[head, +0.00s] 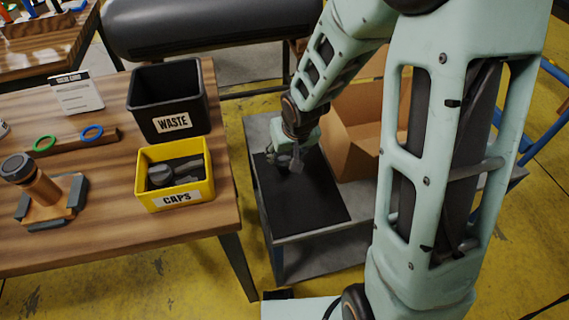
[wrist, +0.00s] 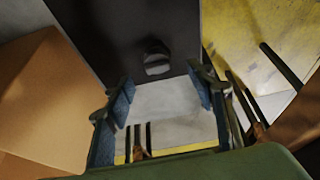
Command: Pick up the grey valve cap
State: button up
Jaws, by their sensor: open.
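A grey valve cap (wrist: 157,66) lies on a black mat (wrist: 95,30) in the wrist view, close to the mat's edge. My gripper (wrist: 163,92) is open and empty, its two blue-padded fingers spread wide. The cap appears in the picture beyond the fingertips, roughly centred between them, and is not touched as far as I can see. In the head view my gripper (head: 291,162) hangs low over the mat (head: 318,205) on a grey bench, and it partly hides the cap there.
An open cardboard box (head: 355,140) stands beside the mat. On the wooden table (head: 105,225) to the left are a yellow CAPS bin (head: 175,198) holding dark grey parts, a black WASTE bin (head: 170,100), and a rack with green and blue rings. The mat's front part is clear.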

aim_at(285, 159)
jog(key=b+x, duration=0.1)
jog(key=x, duration=0.5)
jog(key=shift+w+d+f+b, duration=0.1)
jog(key=shift+w+f+b, duration=0.05)
jog(key=shift+w+b, duration=0.35)
jog(key=c, duration=0.8)
